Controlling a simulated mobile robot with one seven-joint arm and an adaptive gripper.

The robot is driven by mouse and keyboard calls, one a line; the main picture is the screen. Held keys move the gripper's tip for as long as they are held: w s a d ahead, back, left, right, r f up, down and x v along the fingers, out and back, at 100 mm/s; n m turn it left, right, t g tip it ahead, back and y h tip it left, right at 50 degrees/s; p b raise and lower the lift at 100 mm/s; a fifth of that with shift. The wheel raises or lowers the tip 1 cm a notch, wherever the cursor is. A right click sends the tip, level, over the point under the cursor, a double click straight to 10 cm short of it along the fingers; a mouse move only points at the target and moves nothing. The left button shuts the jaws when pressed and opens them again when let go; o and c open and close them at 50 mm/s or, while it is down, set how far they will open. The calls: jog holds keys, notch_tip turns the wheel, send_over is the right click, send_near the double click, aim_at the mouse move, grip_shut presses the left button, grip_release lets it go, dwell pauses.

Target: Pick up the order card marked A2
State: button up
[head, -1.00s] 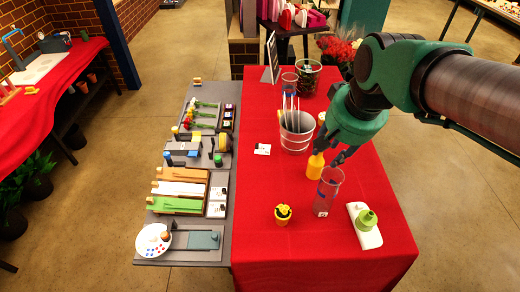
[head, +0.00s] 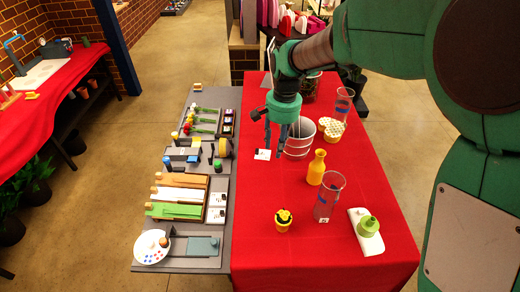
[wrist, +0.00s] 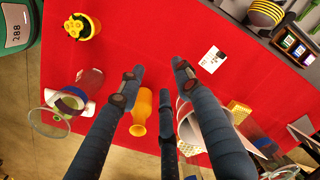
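A small white card (head: 262,155) with dark marks lies flat on the red table, left of the metal bucket (head: 298,140). The marks are too small to read as A2. The card also shows in the wrist view (wrist: 213,59), to the right of the fingertips. My gripper (head: 274,140) hangs above the table by the card and bucket, fingers pointing down. In the wrist view my gripper (wrist: 157,78) has its fingers spread, with nothing between them but red cloth. The bucket is partly hidden behind the fingers.
A yellow vase (head: 316,167), a clear glass cylinder (head: 328,195), a yellow potted flower (head: 283,220) and a white block with a green piece (head: 367,230) stand towards the front. Other white cards (head: 217,199) lie on the grey side board (head: 226,255). Red cloth in front of the card is clear.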

jog(key=w+a+f+n+t+p, duration=0.1)
jog(key=w+a+f+p, duration=0.1)
jog(key=w, duration=0.5)
jog(key=w+a+f+n+h+p, duration=0.1)
jog(key=w+a+f+p, duration=0.1)
jog(key=w+a+p, duration=0.2)
jog(key=w+p, duration=0.1)
jog(key=w, duration=0.2)
jog(key=shift+w+a+f+t+p, duration=0.35)
jog(key=shift+a+t+p, duration=0.05)
send_over(257, 150)
jog(key=shift+s+f, duration=0.15)
jog(key=shift+f, duration=2)
jog(key=shift+s+f, duration=0.15)
jog(key=shift+f, duration=1.95)
jog(key=shift+w+f+b, duration=0.15)
jog(key=shift+w+f, duration=0.05)
jog(key=shift+f, duration=1.1)
jog(key=shift+w+f+b, duration=0.15)
jog(key=shift+f, duration=1.1)
jog(key=shift+c, duration=0.3)
